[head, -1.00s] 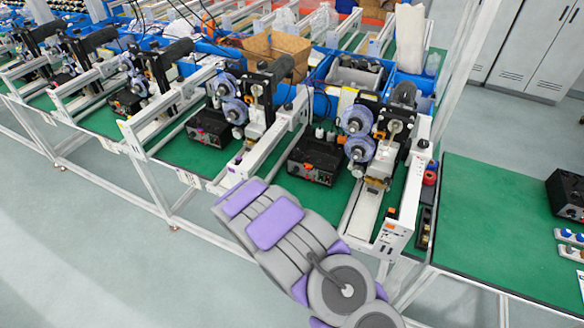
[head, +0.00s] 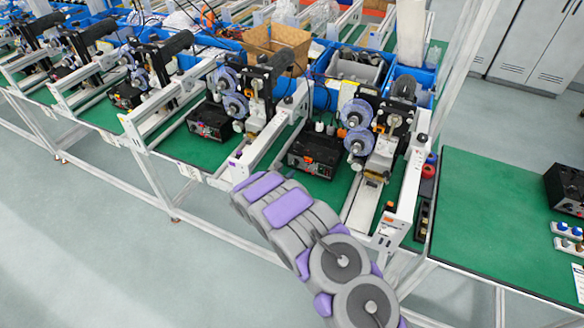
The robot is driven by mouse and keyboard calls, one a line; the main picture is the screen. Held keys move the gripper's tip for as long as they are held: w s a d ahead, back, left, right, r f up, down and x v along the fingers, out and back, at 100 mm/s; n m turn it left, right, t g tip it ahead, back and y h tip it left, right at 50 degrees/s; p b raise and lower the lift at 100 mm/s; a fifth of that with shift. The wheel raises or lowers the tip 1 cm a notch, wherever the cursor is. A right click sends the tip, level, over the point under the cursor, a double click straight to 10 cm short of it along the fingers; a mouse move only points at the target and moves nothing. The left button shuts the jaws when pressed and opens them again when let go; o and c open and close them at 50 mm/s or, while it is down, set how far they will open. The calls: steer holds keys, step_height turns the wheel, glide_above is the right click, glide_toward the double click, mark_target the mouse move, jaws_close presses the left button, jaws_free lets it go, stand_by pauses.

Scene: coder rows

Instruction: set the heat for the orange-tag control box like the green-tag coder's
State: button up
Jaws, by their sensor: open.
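Several coders stand in a row on the green bench. The nearest coder (head: 385,150) has a small orange tag (head: 389,220) on the front end of its white rail. A black control box (head: 314,154) with orange on its front sits just left of that coder. A second black control box (head: 208,121) sits by the coder to its left, and a third box (head: 124,96) is further left. I cannot make out a green tag or the dial settings at this size. My grey and purple arm crosses the lower middle, in front of the bench; my gripper is not visible.
A green table (head: 500,215) at the right is mostly bare, with another black box (head: 566,188) and small switches at its edge. Blue bins and a cardboard box (head: 275,48) stand behind the coders. Grey floor (head: 90,240) lies open in front of the bench.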

mark_target(294, 165)
steer(key=x, duration=0.7)
steer(key=shift+w+d, duration=0.1)
steer(key=shift+d, duration=0.05)
jaws_close()
